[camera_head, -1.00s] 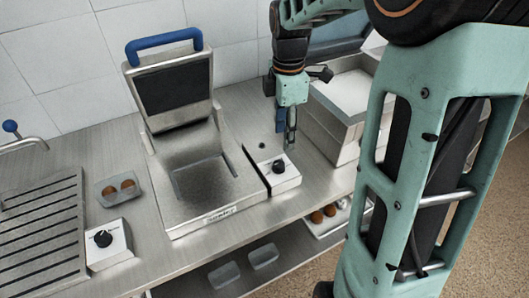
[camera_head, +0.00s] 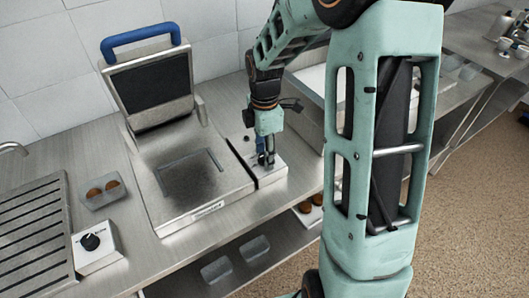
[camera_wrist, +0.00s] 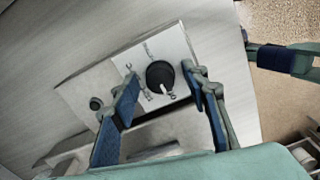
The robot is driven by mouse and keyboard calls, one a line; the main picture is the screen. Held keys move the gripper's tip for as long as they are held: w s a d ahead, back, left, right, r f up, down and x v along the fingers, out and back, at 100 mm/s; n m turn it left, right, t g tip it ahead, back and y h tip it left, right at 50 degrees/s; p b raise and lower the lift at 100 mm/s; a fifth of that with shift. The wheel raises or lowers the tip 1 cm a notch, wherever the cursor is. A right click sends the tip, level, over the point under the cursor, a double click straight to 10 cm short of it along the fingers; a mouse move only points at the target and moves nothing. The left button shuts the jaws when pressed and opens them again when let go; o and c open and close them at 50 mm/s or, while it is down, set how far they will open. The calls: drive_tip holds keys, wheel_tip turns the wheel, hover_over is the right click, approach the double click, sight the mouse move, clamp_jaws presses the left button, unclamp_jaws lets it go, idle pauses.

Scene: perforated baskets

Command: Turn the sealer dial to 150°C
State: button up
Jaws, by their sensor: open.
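The sealer (camera_head: 205,180), a steel machine with its blue-handled lid raised, stands on the counter. Its control box (camera_head: 270,178) is at its right side. In the wrist view the round black dial (camera_wrist: 157,73) sits on the pale panel (camera_wrist: 150,50), with its white pointer toward the bottom of the picture, slightly right. The small printed marks around it are unreadable. My gripper (camera_head: 267,162) is over the box and mostly hides the dial in the head view. In the wrist view its blue-padded fingers (camera_wrist: 160,82) are open, one on each side of the dial; contact is unclear.
A second dial box (camera_head: 95,248) stands by the ribbed grill plate (camera_head: 32,235) at left. A small tray with brown round items (camera_head: 103,192) sits between grill and sealer. A steel container stands right of my gripper. Trays occupy the lower shelf.

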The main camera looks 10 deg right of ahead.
clamp_jaws()
